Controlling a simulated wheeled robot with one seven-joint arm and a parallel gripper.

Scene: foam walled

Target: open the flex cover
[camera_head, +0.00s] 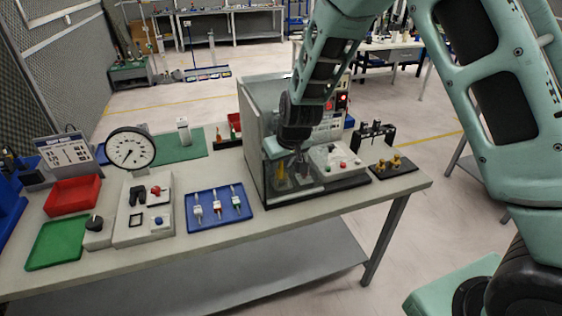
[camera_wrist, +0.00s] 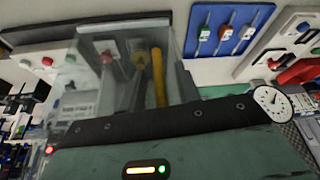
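The clear-walled cover (camera_head: 252,125) stands on the right part of the bench over a dark base, with a white unit beside it. I take this to be the flex cover. In the wrist view its clear panel (camera_wrist: 98,62) is close in front of my gripper. My gripper (camera_head: 302,168) points down at the cover's front side, partly seen against the clear walls. A yellow upright piece shows beside it. In the wrist view, dark and yellow finger-like pieces (camera_wrist: 150,80) stand close together. Whether they grip the cover's edge, I cannot tell.
A white unit with red and green buttons (camera_head: 338,163) and a dark stand with brass parts (camera_head: 394,167) are at the right. A blue tray (camera_head: 219,208) with several small devices lies left of the cover. A dial gauge (camera_head: 130,149) and red bin (camera_head: 72,194) stand farther left.

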